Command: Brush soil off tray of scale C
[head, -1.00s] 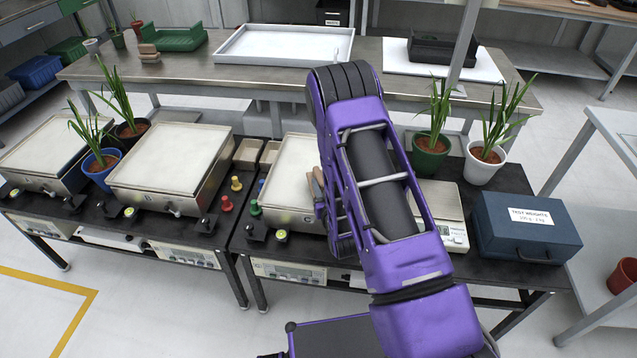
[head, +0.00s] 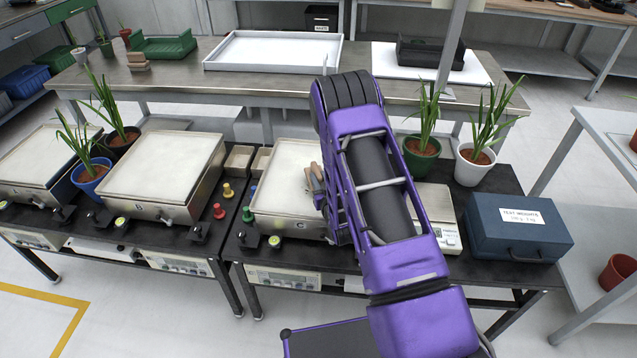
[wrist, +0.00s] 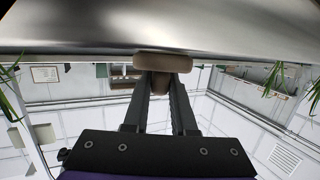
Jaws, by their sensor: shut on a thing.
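The tray of the third scale from the left (head: 278,182), taken to be scale C, is pale on top with metal sides. My purple arm hides its right part. A tan brush (head: 314,178) shows at the arm's left edge, over the tray. In the wrist view the brush (wrist: 163,62) is held between the two dark fingers of my gripper (wrist: 159,98). Its broad end is at the edge of a shiny metal surface (wrist: 160,25) that fills the top; I cannot tell whether they touch. Soil on the tray is too small to make out.
Two similar scales (head: 165,165) (head: 45,155) stand to the left. Small bins (head: 240,158) and coloured knobs (head: 220,210) sit between scales. Potted plants (head: 421,150) (head: 475,160), a small scale (head: 440,205) and a blue test weights case (head: 518,228) are to the right.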

